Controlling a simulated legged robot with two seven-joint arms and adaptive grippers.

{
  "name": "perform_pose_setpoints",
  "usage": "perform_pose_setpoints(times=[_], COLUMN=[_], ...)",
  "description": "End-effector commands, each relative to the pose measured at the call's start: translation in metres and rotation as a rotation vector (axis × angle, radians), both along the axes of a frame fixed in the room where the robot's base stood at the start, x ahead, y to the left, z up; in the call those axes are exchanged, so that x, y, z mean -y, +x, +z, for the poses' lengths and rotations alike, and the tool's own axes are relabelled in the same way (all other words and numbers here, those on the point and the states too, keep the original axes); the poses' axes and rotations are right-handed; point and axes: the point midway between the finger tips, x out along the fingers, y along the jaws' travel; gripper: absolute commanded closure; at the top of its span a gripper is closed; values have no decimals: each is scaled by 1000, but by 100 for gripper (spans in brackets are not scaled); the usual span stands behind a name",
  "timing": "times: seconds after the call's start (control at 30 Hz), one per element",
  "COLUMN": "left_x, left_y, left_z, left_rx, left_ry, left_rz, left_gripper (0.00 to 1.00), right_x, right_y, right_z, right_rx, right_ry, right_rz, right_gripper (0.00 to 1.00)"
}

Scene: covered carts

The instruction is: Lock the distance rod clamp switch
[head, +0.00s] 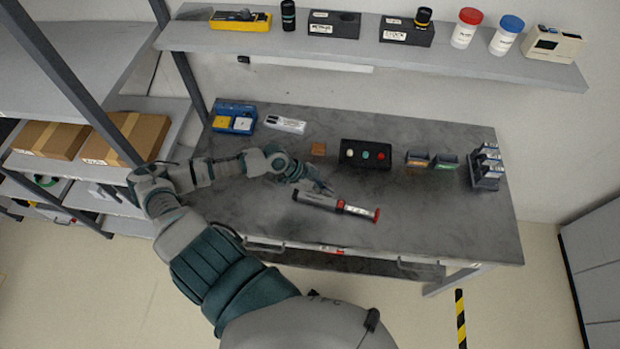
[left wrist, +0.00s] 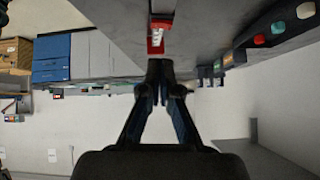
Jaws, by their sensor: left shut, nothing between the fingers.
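A grey rod-shaped device (head: 335,205) lies on the grey workbench, with a white marked section and a red end at its right. I cannot make out a separate clamp switch on it. My left gripper (head: 325,188) is just behind the device, near its middle. In the left wrist view the left gripper (left wrist: 159,72) is shut and empty, its fingers together. A red and white part (left wrist: 157,38), which looks like part of the device, shows just beyond the fingertips. Whether they touch is unclear. My right gripper is not in view.
A black button box (head: 366,155) stands behind the device on the workbench (head: 440,225). Small bins (head: 432,160) and a dark rack (head: 486,167) stand to the right. A blue holder (head: 234,117) is at the back left. The bench's front right is clear.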

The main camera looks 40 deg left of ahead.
Motion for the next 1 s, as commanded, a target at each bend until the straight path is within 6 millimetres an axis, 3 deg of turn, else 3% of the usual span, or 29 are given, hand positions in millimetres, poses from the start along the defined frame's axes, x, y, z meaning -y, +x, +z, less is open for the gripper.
perform_pose_setpoints(times=[0.13,0.4,0.8,1.0], left_x=[-20,-32,-41,-40], left_y=[-16,-27,-27,-26], left_z=[18,44,45,45], left_rx=[-9,-6,-1,2], left_ry=[7,4,-2,-1], left_rz=[-1,0,1,-6], left_gripper=[100,100,100,100], right_x=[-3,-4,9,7], right_y=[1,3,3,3], right_z=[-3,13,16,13], right_rx=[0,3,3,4], right_ry=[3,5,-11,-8], right_rz=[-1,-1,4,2], right_gripper=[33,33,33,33])
